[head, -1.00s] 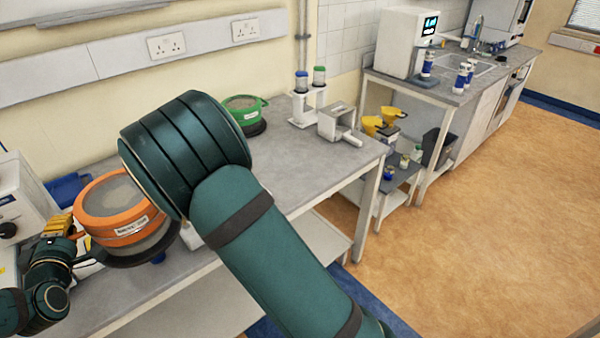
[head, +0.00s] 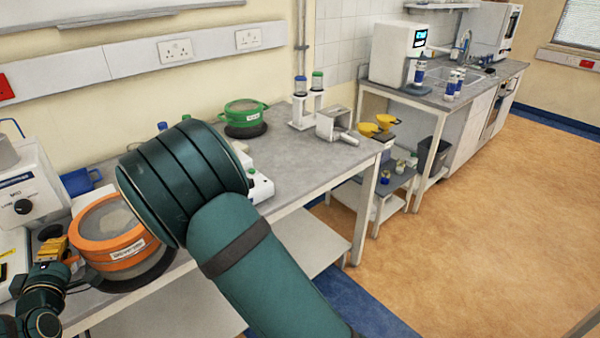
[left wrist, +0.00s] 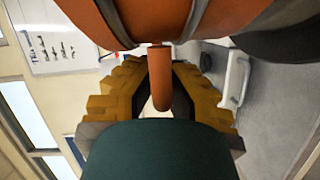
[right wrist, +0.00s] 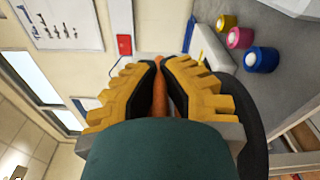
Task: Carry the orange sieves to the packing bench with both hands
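The orange sieves (head: 115,256) form a round stack with a grey mesh top, a label on the side and a dark round base. In the head view they are at the lower left, over the grey bench (head: 310,160). My left gripper (head: 60,252) is at their left side. In the left wrist view its yellow fingers (left wrist: 160,85) are shut on an orange handle, below the large orange wall (left wrist: 215,15). My right gripper is hidden behind my right arm in the head view. In the right wrist view its fingers (right wrist: 160,75) are shut on a narrow orange part.
A green sieve (head: 243,118) stands further back. Open floor (head: 460,240) lies to the right.

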